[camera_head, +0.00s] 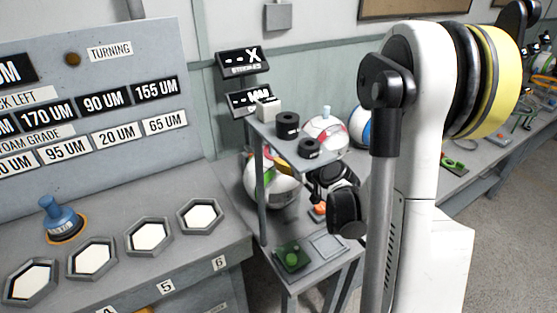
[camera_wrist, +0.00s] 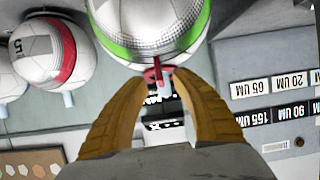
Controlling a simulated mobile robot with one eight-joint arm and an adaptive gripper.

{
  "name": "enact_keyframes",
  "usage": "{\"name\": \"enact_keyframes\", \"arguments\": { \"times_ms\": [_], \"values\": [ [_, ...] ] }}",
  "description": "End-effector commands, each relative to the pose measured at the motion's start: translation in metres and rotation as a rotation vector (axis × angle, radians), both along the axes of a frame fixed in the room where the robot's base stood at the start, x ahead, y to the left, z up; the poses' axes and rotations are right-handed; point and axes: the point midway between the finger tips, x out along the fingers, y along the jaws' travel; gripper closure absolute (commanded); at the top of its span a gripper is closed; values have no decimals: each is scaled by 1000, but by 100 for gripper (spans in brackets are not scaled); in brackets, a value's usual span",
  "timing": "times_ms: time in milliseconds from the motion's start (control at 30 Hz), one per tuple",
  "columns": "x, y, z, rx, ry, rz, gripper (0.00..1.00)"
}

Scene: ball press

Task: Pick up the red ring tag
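The red ring tag (camera_wrist: 157,73) shows in the wrist view at the bottom edge of a white ball with a green band (camera_wrist: 145,35). It sits around or beside a small pale stem (camera_wrist: 164,88); I cannot tell which. My gripper (camera_wrist: 162,80) has its two yellow-brown fingers apart, one on each side of the tag and stem. The fingers look open, with no clear contact on the tag. In the head view, that ball (camera_head: 272,188) sits inside the grey stand, partly hidden by its post.
The grey stand's top (camera_head: 292,146) carries black cylinders (camera_head: 288,124) close above my wrist. A ball with a red band (camera_wrist: 50,48) is nearby in the wrist view. A green block (camera_head: 292,257) lies on the lower table. Hexagonal sockets (camera_head: 200,216) line the left bench.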

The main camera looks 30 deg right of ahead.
Motion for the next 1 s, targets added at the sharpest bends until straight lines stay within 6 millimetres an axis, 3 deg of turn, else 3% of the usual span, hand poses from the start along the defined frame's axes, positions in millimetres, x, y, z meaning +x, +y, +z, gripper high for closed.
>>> {"name": "enact_keyframes", "arguments": {
  "times_ms": [133, 367, 500, 1000],
  "values": [
    [21, 1, -11, 0, 0, 1, 68],
    [23, 1, -10, 0, 0, 0, 68],
    [23, 1, -10, 0, 0, 0, 100],
    [23, 1, -4, 0, 0, 0, 100]
  ]
}}
